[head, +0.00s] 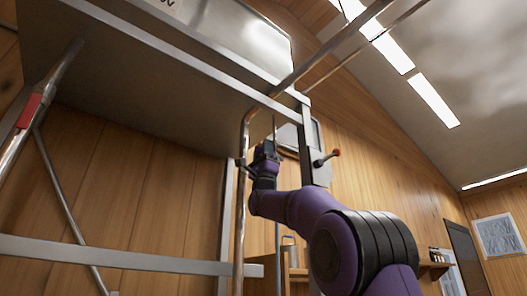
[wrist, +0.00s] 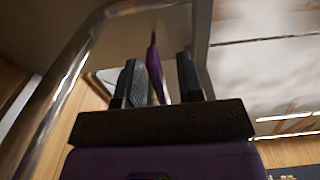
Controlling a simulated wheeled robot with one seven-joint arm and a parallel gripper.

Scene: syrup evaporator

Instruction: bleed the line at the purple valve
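A slim purple handle (wrist: 154,68), which looks like the purple valve's lever, stands upright in the wrist view between the two dark fingers of my gripper (wrist: 160,60). It lies close to the left finger, with a gap on the right finger's side. The fingers are apart, and I cannot tell whether either one touches the handle. In the head view my gripper (head: 267,149) is raised beside the vertical pipe, under the pan's edge. The purple handle cannot be made out there, and the valve's body is hidden.
A bent metal pipe (head: 243,190) runs close by on the left of my gripper. An orange-tipped lever (head: 327,157) sticks out at the right. The large metal pan (head: 150,95) hangs overhead, and a frame rail (head: 120,258) crosses low at the left.

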